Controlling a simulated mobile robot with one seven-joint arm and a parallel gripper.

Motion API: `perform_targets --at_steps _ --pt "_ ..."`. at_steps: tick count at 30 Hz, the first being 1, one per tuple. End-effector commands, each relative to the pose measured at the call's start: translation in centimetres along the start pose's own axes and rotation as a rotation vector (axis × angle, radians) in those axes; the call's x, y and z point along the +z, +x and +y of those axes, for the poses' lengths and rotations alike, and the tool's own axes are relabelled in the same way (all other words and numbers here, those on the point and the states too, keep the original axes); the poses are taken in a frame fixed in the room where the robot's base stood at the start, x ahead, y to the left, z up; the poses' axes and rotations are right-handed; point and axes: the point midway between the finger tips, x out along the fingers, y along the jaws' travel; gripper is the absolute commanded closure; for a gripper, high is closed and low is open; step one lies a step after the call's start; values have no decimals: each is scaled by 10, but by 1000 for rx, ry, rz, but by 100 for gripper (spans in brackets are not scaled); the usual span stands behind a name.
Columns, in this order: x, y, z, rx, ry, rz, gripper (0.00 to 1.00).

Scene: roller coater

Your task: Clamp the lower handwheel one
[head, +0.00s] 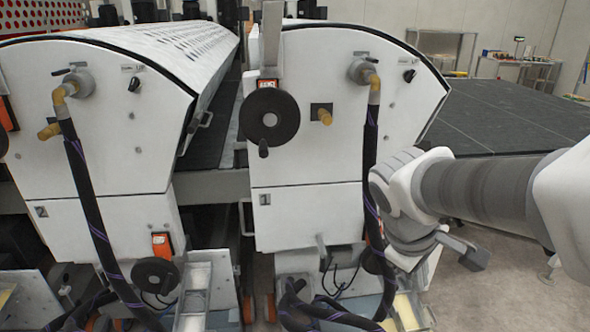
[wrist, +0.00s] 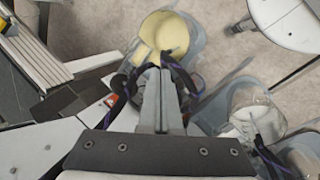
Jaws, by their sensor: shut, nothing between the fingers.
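My gripper (wrist: 160,85) is shut and empty in the wrist view, its two fingers together and pointing away from the camera. In the head view my arm comes in from the right and the fingertips cannot be made out. One black lower handwheel (head: 155,273) is on the left machine unit, below an orange indicator. Another dark lower handwheel (head: 374,262) is low on the right unit, partly hidden by a hose and close to my wrist. In the wrist view a dark rounded shape (wrist: 122,82) shows beside and behind the fingers; I cannot tell whether they touch.
Black hoses (head: 370,160) hang down the white end panels. A larger upper handwheel (head: 269,118) is on the right panel. A yellowish container (wrist: 165,33) lies beyond the fingers in the wrist view. Open floor (head: 500,290) shows at the right.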

Motion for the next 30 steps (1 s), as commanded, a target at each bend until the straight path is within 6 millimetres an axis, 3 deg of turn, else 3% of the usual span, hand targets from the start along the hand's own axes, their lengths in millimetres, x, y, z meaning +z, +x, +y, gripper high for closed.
perform_targets --at_steps 1,17,30 --pt "-4 14 2 14 -62 -38 100" --pt "-51 114 55 193 -747 -423 100" --pt "-121 196 79 330 -1349 -774 100"
